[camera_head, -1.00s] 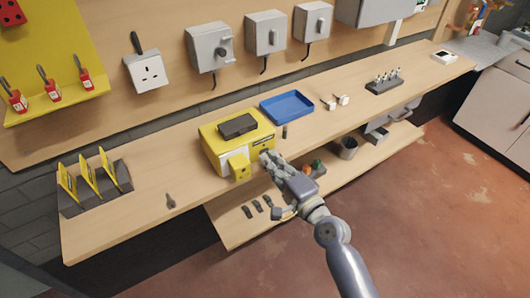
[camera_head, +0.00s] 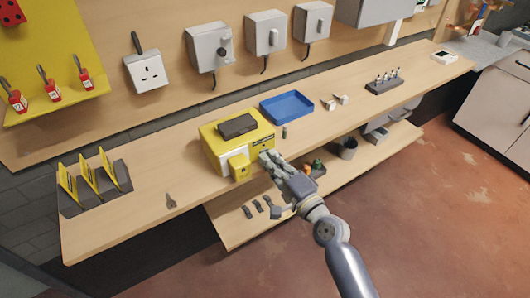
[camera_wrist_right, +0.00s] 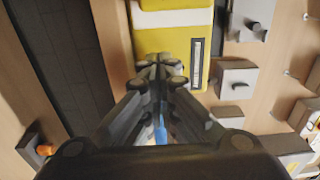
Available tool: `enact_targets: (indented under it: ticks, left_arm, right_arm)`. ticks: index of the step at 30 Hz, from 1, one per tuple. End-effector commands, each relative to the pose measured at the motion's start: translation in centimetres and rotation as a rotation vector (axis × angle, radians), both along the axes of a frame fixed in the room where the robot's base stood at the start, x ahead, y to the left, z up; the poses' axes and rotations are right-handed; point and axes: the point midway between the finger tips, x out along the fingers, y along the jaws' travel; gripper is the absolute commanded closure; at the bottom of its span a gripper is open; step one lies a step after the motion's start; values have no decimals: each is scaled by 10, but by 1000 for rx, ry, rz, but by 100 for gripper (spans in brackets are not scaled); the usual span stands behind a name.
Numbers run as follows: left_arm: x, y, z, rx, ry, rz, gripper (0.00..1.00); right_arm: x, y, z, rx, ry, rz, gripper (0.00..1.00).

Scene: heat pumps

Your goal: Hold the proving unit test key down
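The proving unit appears to be the yellow box (camera_head: 210,138) on the bench, with a dark device (camera_head: 238,126) on top and a smaller yellow block (camera_head: 240,167) at its front. My right gripper (camera_head: 266,158) is at the box's right front face, with its fingertips at or very near it. In the right wrist view its fingertips (camera_wrist_right: 160,68) are drawn together in front of the yellow surface (camera_wrist_right: 172,42). I cannot make out the test key or confirm contact. My left gripper is not in view.
A blue tray (camera_head: 287,106) lies behind and right of the box. A small dark cylinder (camera_head: 284,132) stands between them. A rack of yellow cards (camera_head: 95,186) and a small grey key-like piece (camera_head: 170,201) are at left. A lower shelf (camera_head: 235,232) holds several small dark pieces.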

Motion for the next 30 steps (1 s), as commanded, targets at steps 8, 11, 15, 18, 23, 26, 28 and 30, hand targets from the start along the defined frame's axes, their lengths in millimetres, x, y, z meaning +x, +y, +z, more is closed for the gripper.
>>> enact_targets:
  ticks: [8,11,15,18,23,26,28,30]
  left_arm:
    - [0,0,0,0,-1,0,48]
    - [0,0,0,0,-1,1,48]
    - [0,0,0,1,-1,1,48]
    - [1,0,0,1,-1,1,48]
    - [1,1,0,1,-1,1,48]
    - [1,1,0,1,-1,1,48]
    - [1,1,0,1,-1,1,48]
    - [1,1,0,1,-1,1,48]
  right_arm:
    - [3,2,1,1,-1,0,100]
    - [4,3,1,1,-1,0,100]
    - [5,4,1,0,-1,0,100]
    - [6,4,1,1,-1,0,100]
    - [6,5,0,0,-1,0,100]
    - [6,5,0,1,-1,0,100]
    - [6,5,0,1,-1,0,100]
    - [6,5,0,1,-1,0,100]
